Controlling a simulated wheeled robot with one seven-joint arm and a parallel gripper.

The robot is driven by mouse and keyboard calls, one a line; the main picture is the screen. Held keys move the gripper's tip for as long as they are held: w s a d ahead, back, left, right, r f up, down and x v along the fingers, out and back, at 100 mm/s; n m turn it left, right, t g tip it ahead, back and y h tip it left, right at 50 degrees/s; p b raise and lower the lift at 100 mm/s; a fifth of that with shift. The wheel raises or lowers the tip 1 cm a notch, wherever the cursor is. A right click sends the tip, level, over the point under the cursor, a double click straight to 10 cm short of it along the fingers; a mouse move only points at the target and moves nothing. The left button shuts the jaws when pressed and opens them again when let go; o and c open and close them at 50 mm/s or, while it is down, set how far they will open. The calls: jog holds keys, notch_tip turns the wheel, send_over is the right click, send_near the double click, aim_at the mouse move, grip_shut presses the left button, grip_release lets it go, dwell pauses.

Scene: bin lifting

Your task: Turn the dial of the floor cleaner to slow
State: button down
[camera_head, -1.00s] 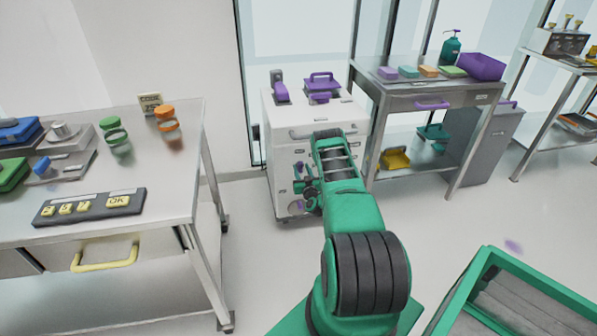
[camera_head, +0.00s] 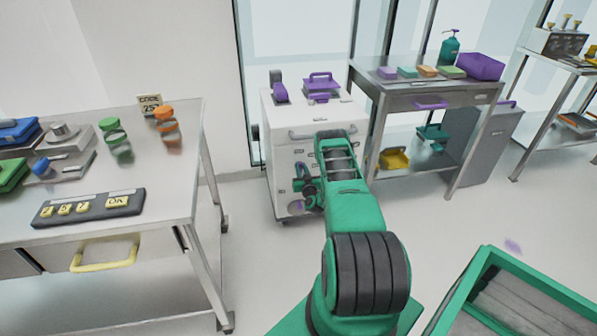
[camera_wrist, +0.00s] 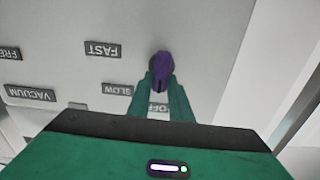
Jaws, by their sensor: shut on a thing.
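The floor cleaner appears to be the white cabinet (camera_head: 283,150) with labelled controls on its front. In the wrist view its purple dial (camera_wrist: 161,72) sits between my fingertips, and my gripper (camera_wrist: 161,80) is shut on it. The labels read upside down there: FAST (camera_wrist: 102,49) at upper left of the dial, SLOW (camera_wrist: 117,89) at lower left, and OFF (camera_wrist: 158,108) just below, partly hidden by my fingers. I cannot tell which label the dial points to. In the head view my arm hides much of the cabinet's right front.
Other labels, such as VACUUM (camera_wrist: 30,92), lie left on the same panel. A steel table with a keypad (camera_head: 88,207) stands at left, and a steel bench (camera_head: 400,93) at right. A green-rimmed bin (camera_head: 545,283) is at lower right.

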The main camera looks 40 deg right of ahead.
jog(key=shift+s+d+f+m, duration=0.1)
jog(key=shift+d+m, duration=0.05)
jog(key=shift+m, duration=1.4)
jog(key=shift+d+f+m, duration=0.1)
jog(key=shift+d+m, duration=0.1)
jog(key=shift+m, duration=1.4)
jog(key=shift+s+d+m, duration=0.1)
jog(key=shift+d+m, duration=0.05)
jog(key=shift+m, duration=1.4)
jog(key=c, duration=1.6)
grip_release()
jog(key=shift+d+f, duration=0.1)
jog(key=shift+s, duration=0.1)
